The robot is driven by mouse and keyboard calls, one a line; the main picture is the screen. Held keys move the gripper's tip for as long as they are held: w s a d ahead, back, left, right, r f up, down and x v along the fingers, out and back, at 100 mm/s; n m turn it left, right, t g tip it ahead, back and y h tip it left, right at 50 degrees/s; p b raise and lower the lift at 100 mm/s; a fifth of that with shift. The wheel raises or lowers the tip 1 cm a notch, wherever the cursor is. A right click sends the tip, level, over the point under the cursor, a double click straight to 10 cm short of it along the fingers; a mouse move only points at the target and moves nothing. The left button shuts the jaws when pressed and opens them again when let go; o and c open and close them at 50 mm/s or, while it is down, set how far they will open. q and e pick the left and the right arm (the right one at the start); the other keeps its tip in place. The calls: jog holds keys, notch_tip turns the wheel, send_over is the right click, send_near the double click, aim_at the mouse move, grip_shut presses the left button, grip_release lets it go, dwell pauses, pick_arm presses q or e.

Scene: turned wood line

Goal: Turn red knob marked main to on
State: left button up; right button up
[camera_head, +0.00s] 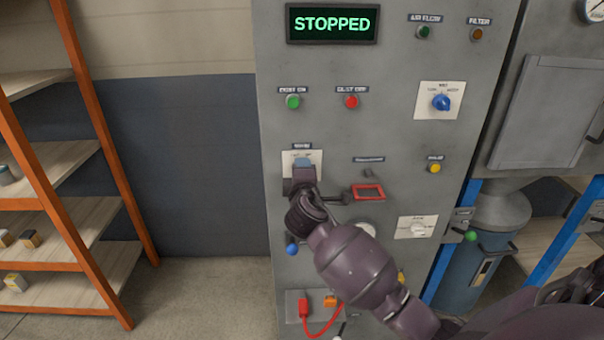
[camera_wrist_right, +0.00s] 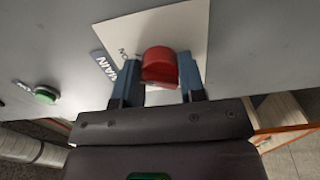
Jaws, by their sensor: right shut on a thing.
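The red knob (camera_wrist_right: 160,64) sits on a white plate (camera_wrist_right: 195,25) in the right wrist view. A tag reading MAIN (camera_wrist_right: 103,65) is at the plate's edge, and "ON" is printed on the plate near the knob. My right gripper (camera_wrist_right: 160,75) has one blue-grey finger on each side of the knob and is shut on it. In the head view, my right gripper (camera_head: 302,163) is against the plate (camera_head: 288,157) on the grey cabinet, and hides the knob. The display (camera_head: 332,23) reads STOPPED. My left gripper is out of view.
A green button (camera_head: 293,101) and a red button (camera_head: 351,101) are above my gripper. A red-framed part (camera_head: 368,192) and a blue-tipped lever (camera_head: 291,249) are close to my arm. A blue selector (camera_head: 440,102) is at upper right. An orange shelf (camera_head: 110,180) stands left.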

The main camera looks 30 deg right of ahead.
jog(key=shift+f+m, duration=0.1)
jog(key=shift+m, duration=0.2)
jog(key=o, duration=0.9)
jog(key=v, duration=1.1)
jog(key=shift+d, duration=0.1)
